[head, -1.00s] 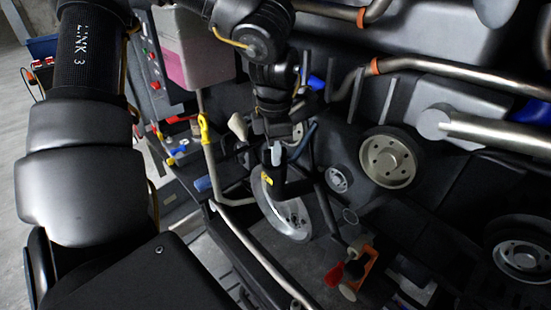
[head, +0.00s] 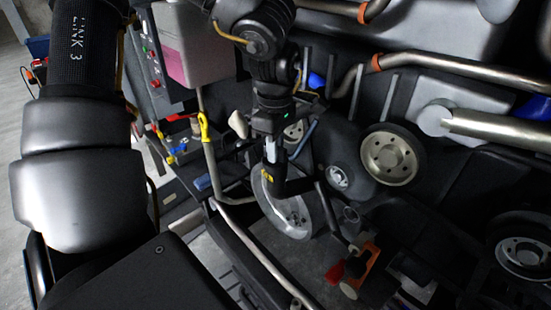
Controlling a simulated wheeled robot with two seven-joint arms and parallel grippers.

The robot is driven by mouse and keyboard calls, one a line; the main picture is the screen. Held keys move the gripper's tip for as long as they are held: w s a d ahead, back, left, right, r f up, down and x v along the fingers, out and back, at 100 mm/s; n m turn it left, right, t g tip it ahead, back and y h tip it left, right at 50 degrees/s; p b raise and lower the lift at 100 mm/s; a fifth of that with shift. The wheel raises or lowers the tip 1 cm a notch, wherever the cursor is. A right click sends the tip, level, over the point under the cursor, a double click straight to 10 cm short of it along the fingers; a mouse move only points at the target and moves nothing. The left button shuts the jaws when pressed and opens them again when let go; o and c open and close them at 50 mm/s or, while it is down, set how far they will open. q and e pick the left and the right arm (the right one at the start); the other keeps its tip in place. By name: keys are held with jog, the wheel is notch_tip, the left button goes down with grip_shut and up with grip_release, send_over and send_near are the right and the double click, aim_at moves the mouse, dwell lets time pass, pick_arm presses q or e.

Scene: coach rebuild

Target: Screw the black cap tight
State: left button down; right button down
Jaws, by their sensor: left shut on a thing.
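My left gripper (head: 270,172) hangs down from the top middle of the head view, in front of a grey pulley wheel. It is shut on a dark thing at its fingertips, most likely the black cap (head: 272,188). The fingers and the dark surroundings hide most of it, so its seating and thread cannot be made out. A dark stub runs to the right from the same spot. My right gripper is not in view.
A large grey wheel (head: 291,222) stands just behind and below my gripper. A beige pulley (head: 392,156) is to its right. A bent pale pipe (head: 250,243) runs along the front. An orange-and-black item (head: 368,264) lies at lower right. A pink-filled tank (head: 193,50) hangs at upper left.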

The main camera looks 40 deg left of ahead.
pick_arm(q)
jog(key=shift+w+m, duration=0.1)
jog(key=shift+m, duration=0.2)
jog(key=c, duration=1.7)
grip_release()
jog(key=o, duration=0.4)
jog(key=shift+w+f, duration=0.1)
jog(key=shift+w, duration=0.1)
jog(key=shift+c, duration=0.2)
jog(key=o, duration=0.4)
jog(key=shift+s, duration=0.1)
jog(key=shift+r, duration=0.2)
jog(key=shift+r+p, duration=1.5)
jog(key=shift+r, duration=0.5)
jog(key=shift+r+p, duration=2.05)
jog(key=shift+r, duration=0.85)
